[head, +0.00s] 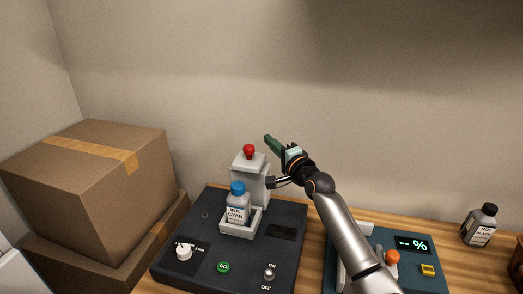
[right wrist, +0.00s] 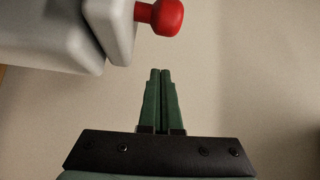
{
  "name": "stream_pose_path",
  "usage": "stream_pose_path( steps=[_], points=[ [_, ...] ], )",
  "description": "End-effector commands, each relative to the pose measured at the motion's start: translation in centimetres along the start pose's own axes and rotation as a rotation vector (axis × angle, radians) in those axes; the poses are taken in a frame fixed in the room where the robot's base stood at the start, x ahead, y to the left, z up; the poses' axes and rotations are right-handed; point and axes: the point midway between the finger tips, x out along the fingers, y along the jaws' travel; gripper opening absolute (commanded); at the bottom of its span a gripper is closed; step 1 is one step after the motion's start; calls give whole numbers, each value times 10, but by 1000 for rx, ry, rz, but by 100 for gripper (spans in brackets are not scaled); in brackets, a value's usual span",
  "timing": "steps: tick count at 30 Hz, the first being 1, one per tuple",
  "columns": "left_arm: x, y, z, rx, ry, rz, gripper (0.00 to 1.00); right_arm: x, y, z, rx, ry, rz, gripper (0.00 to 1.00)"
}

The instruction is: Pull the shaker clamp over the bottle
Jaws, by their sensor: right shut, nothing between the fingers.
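The shaker (head: 180,255) is a dark box on the table. The bottle (head: 237,208) has a blue cap and a cyan ink label, and stands upright in a light grey holder (head: 238,231) on it. The grey clamp (head: 248,178) with a red knob (head: 249,150) stands behind the bottle. The clamp (right wrist: 60,35) and its red knob (right wrist: 160,17) also show in the right wrist view, ahead of the fingertips and apart from them. My right gripper (head: 269,141) is shut and empty, just right of the knob; its green fingers (right wrist: 160,75) are together in the right wrist view. My left gripper is not in view.
Cardboard boxes (head: 80,170) are stacked at the left. A teal device (head: 430,250) with a percent display stands at the right, partly behind my right arm. A black-capped bottle (head: 481,226) stands at the far right. The shaker top has a white dial (head: 183,253), a green button (head: 223,267) and a switch (head: 269,272).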

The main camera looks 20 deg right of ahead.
Motion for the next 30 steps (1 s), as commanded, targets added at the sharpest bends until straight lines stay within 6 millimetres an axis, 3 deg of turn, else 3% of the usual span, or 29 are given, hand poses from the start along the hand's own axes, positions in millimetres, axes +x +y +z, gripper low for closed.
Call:
stream_pose_path(
  steps=[3,10,30],
  points=[
    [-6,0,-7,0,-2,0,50,-4,-2,18,4,-3,1,0],
    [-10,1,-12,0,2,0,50,-11,-1,36,1,0,0,0],
    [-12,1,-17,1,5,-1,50,-12,-1,37,1,1,0,0]
  ],
)
